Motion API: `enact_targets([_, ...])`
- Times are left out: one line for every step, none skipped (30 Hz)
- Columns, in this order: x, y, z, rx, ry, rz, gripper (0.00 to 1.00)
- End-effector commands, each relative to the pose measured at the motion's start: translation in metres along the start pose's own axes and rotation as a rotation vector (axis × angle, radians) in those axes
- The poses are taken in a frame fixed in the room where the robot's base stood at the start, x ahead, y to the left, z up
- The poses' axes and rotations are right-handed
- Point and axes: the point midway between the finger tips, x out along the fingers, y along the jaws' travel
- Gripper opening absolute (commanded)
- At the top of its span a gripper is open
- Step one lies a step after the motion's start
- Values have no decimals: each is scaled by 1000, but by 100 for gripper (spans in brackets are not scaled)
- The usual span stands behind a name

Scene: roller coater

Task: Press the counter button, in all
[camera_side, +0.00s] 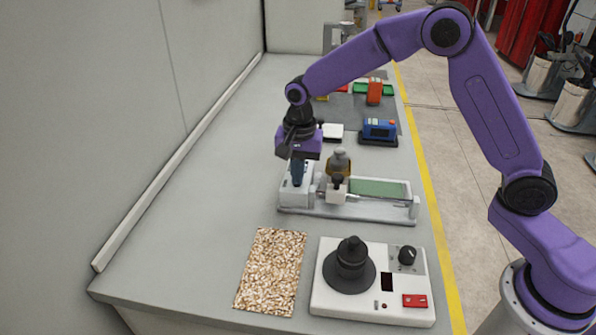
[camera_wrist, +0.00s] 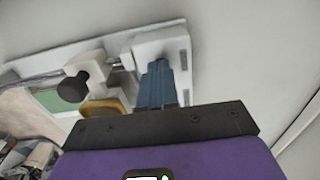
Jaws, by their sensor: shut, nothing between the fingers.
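My gripper (camera_side: 297,183) points down with its blue fingers together over the white end block (camera_side: 290,195) of the roller coater (camera_side: 350,210). In the wrist view, the shut fingers (camera_wrist: 157,72) reach towards the same white block (camera_wrist: 160,45). I cannot tell whether the fingertips touch it. No button is clearly visible; one on the block may be hidden behind the fingers. The coater has a green plate (camera_side: 380,188), a black knob (camera_wrist: 73,87) and a tan-coloured part (camera_side: 338,162).
A white device (camera_side: 325,302) with a black round top (camera_side: 350,268) and a red switch (camera_side: 415,300) stands in front. A speckled mat (camera_side: 270,272) lies beside it. A blue device (camera_side: 380,130) stands behind the coater. The bench is clear at left.

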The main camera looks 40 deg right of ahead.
Motion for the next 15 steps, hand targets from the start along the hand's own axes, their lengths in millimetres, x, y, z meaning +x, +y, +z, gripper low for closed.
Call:
enact_targets([4, 0, 0, -1, -1, 2, 0])
enact_targets([6, 0, 1, -2, -1, 2, 0])
enact_targets([10, 0, 1, -1, -1, 3, 0])
enact_targets([12, 1, 1, -1, -1, 4, 0])
enact_targets([15, 1, 1, -1, -1, 4, 0])
enact_targets([18, 1, 1, -1, -1, 4, 0])
enact_targets([19, 1, 1, -1, -1, 4, 0])
enact_targets([19, 1, 1, -1, -1, 5, 0])
enact_targets([20, 1, 1, -1, -2, 5, 0])
enact_targets([20, 2, 1, -1, -2, 6, 0])
enact_targets([20, 2, 1, -1, -2, 6, 0])
enact_targets([20, 2, 1, -1, -2, 7, 0])
enact_targets([20, 2, 1, -1, -2, 7, 0])
enact_targets([20, 2, 1, -1, -2, 7, 0])
enact_targets([20, 2, 1, -1, -2, 7, 0])
